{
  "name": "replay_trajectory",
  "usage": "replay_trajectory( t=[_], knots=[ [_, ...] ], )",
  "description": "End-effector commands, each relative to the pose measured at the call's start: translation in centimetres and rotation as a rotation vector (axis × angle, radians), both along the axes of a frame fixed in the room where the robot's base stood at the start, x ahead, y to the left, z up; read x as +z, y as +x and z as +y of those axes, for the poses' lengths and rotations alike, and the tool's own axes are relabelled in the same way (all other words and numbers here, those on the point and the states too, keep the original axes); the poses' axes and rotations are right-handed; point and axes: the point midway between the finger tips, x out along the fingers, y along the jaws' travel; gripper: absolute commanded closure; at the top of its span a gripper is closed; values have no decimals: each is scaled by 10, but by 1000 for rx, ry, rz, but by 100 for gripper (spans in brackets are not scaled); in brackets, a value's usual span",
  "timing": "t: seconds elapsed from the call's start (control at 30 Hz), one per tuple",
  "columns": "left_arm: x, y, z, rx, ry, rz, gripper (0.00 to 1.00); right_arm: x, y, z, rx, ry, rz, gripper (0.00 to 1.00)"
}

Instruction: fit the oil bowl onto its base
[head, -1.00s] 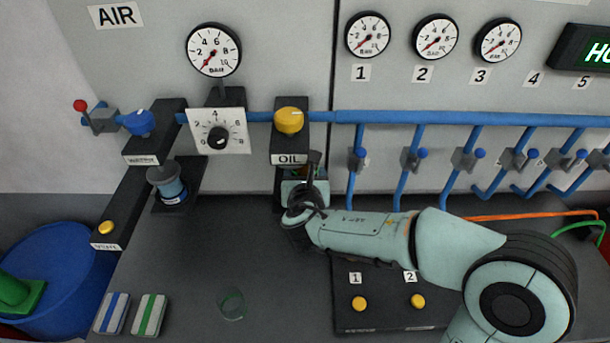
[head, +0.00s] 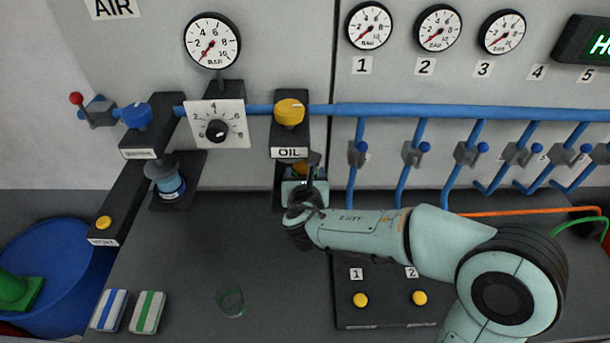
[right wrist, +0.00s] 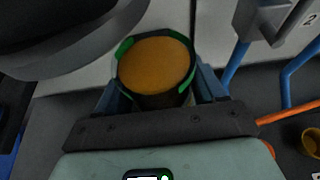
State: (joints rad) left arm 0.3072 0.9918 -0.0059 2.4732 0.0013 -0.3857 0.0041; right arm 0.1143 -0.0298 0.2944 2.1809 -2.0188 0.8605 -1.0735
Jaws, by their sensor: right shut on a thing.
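The oil bowl (right wrist: 156,66) shows in the right wrist view as a round cup of amber oil with green on its rim. It is between the fingers of my right gripper (right wrist: 160,95), which is shut on it. In the head view, that gripper (head: 304,182) is just below the black base (head: 290,133) with the yellow knob and OIL label. Only a little amber of the bowl (head: 303,169) shows there. The gripper and wrist hide most of it. I cannot tell whether bowl and base touch. My left gripper is not in view.
A clear green-tinted ring or glass (head: 231,301) and two striped packets (head: 147,312) are on the dark table. The water unit (head: 166,180) stands to the left. Blue pipes (head: 357,155) run right of the base. A button panel (head: 388,315) lies below my right arm.

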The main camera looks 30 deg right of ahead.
Motion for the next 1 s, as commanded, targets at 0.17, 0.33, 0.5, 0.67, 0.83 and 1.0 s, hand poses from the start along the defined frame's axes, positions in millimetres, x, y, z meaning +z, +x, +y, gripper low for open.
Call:
replay_trajectory(
  t=[0.17, 0.33, 0.5, 0.67, 0.83, 1.0],
  knots=[
    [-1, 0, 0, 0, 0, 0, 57, -1, 0, 0, 0, 0, 0, 18],
    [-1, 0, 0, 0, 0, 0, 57, 0, 0, 0, 0, 0, 0, 5],
    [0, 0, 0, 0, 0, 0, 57, 0, 0, 0, 0, 0, 0, 5],
    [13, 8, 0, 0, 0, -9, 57, 12, 1, 0, -1, 1, -2, 5],
    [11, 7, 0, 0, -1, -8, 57, 24, -23, 15, 3, 1, -5, 5],
    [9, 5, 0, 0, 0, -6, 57, 39, -55, 34, 2, 0, -4, 5]
  ],
)
